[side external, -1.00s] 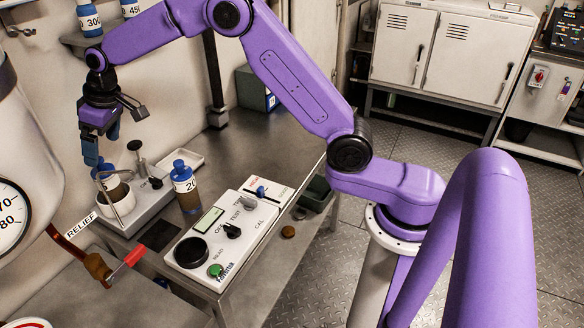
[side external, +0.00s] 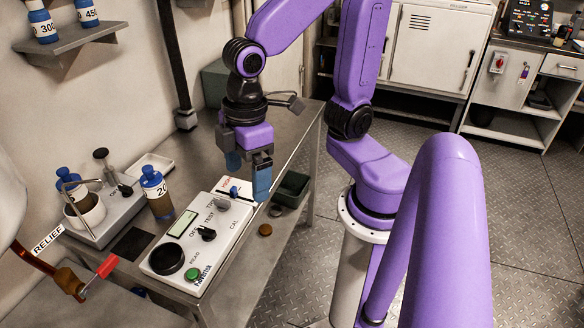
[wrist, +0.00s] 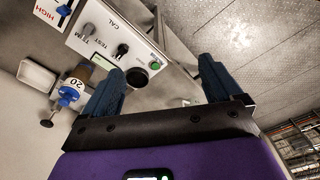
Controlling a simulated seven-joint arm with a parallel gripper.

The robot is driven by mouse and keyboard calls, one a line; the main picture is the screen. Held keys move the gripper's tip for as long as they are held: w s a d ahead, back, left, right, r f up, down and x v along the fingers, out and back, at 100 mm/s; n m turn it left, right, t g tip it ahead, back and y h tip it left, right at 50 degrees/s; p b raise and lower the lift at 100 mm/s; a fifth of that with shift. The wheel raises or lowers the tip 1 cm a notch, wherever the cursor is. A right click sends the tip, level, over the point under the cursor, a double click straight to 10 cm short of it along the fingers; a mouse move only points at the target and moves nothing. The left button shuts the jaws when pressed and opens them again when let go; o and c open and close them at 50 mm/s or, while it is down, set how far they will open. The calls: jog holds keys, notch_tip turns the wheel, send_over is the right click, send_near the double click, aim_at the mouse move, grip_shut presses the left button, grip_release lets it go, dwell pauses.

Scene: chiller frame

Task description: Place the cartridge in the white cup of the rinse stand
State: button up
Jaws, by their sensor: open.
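A brown, blue-capped cartridge (side external: 69,189) stands in the white cup (side external: 88,218) of the rinse stand (side external: 115,217), at the left in the side view. The cup's wall hides its lower part, and a bent metal rod crosses in front of it. A second blue-capped bottle (side external: 157,196), labelled 20, stands upright beside the rinse stand; it also shows in the wrist view (wrist: 72,92). My gripper (side external: 248,178) is open and empty, above the right end of the control panel, well apart from the cup. Its two blue fingers are spread in the wrist view (wrist: 160,85).
The white control panel (side external: 183,250) with knobs and a green button lies on the metal bench (side external: 250,282). A red-handled relief valve (side external: 106,267) is at the lower left. A shallow white tray (side external: 152,164) lies behind the bottle. A wall shelf (side external: 70,37) holds more bottles.

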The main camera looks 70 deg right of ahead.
jog(key=s+d+f+n, duration=0.1)
jog(key=s+d, duration=0.4)
jog(key=s, duration=0.1)
jog(key=shift+s+f, duration=0.35)
jog(key=shift+s, duration=0.05)
jog(key=shift+d, duration=0.1)
dwell(1.6)
